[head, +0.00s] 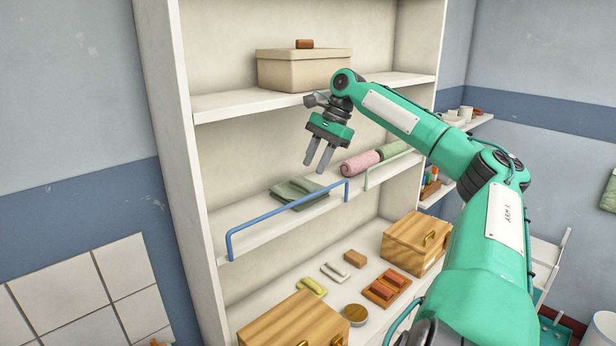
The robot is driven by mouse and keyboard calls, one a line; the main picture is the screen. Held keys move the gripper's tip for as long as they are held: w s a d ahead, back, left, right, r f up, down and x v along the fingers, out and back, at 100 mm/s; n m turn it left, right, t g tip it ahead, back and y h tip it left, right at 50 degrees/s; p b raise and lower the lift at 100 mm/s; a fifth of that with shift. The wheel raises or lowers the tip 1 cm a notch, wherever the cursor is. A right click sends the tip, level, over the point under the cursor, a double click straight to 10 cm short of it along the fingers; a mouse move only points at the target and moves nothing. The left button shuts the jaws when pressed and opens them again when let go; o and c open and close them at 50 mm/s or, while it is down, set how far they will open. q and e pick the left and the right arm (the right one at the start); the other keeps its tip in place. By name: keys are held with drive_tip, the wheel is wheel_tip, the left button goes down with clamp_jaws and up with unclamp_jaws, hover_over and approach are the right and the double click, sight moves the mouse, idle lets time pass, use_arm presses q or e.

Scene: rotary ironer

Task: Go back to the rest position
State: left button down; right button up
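My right arm comes in from the lower right and reaches across the shelf unit. Its gripper (315,168) points downward in front of the middle shelf, below the upper shelf. Its two grey fingers are apart with a visible gap, and nothing is between them. Below and left of the fingertips, a folded grey-green cloth (298,193) lies on the middle shelf, apart from the fingers. My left gripper is not in view.
The shelf unit (174,150) has a blue rail (290,207) along the middle shelf. A pink roll (360,163) lies there. A beige box (300,70) stands on the upper shelf. Wooden boxes (405,243) and small blocks sit on the lower shelf.

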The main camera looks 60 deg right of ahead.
drive_tip(key=shift+s+d+r, duration=0.1)
drive_tip(key=shift+d+r, duration=0.2)
drive_tip(key=shift+r, duration=0.35)
